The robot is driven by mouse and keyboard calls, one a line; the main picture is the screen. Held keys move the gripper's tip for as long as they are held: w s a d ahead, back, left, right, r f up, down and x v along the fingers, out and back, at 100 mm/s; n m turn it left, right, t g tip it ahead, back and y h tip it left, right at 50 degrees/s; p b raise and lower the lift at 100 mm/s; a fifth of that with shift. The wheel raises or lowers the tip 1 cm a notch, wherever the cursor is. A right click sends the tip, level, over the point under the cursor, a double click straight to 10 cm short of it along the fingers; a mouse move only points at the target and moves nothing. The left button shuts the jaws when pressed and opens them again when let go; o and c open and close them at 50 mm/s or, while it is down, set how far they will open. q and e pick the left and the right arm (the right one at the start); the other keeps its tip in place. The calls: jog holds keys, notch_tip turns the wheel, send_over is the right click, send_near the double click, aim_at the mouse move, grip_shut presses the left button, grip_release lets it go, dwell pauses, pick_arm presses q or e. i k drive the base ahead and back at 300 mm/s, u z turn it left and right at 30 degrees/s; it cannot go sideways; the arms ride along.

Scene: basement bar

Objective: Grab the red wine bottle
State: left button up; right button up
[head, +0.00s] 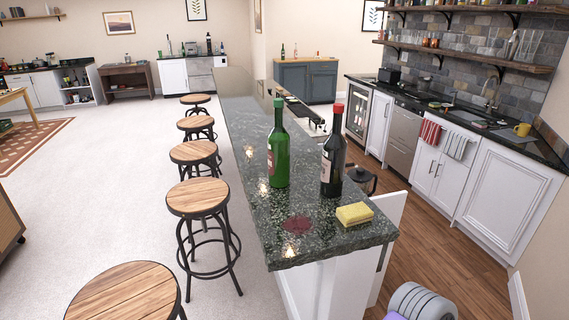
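Two bottles stand upright near the close end of the dark stone bar counter (252,165). The dark, almost black bottle (334,150) has a bright red cap and a pale label; it looks like the red wine bottle. Neither of my grippers is in view, so nothing is seen touching the bottles.
A yellow sponge (354,214) and a dark red spill (298,224) lie in front of the bottles. A dark pot (362,180) shows behind the dark bottle. Several wooden stools (198,197) line the counter's left side.

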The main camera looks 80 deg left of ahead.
aim_at(335, 147)
jog(key=u, duration=2.15)
